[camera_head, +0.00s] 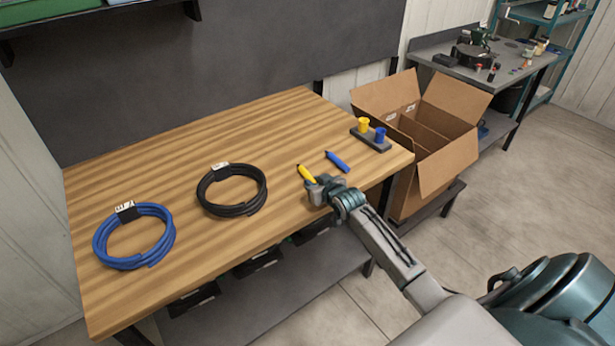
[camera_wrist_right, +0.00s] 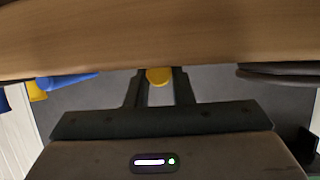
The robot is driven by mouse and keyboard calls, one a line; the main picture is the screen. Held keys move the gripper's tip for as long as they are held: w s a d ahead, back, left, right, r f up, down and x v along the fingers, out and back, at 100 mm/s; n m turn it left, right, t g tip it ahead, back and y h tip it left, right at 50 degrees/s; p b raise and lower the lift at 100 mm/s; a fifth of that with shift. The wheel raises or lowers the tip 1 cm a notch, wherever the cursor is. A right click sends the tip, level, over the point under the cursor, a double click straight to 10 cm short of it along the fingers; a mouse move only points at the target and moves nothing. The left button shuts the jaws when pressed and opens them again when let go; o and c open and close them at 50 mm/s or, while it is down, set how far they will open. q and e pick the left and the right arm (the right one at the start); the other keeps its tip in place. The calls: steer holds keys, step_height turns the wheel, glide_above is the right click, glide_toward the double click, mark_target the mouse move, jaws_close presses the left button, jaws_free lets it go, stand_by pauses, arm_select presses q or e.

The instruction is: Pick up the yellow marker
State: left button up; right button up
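The yellow marker (camera_head: 306,174) is at the right front part of the wooden table, its far end sticking out past my right gripper (camera_head: 314,187). In the right wrist view, the round end of the yellow marker (camera_wrist_right: 158,77) sits between the two dark fingers of my right gripper (camera_wrist_right: 160,86), which appear to touch it on both sides. I cannot tell whether the marker is clear of the tabletop. My left gripper is not in view.
A blue marker (camera_head: 337,161) lies just beyond. A dark holder (camera_head: 371,141) with a yellow and a blue piece stands near the right table edge. A black cable coil (camera_head: 232,190) and a blue coil (camera_head: 134,236) lie left. An open cardboard box (camera_head: 449,168) stands right of the table.

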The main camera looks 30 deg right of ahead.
jaws_close()
steer(key=shift+r+b, duration=0.3)
steer(key=shift+r, duration=0.2)
step_height(320, 180, up, 2)
steer(key=shift+r+b, duration=0.1)
steer(key=shift+b, duration=0.4)
steer(key=s+a+r+b, duration=0.1)
steer(key=s+a+b, duration=0.1)
steer(key=s, duration=1.3)
steer(key=shift+s+a+r+b, duration=0.4)
steer(key=shift+a, duration=0.1)
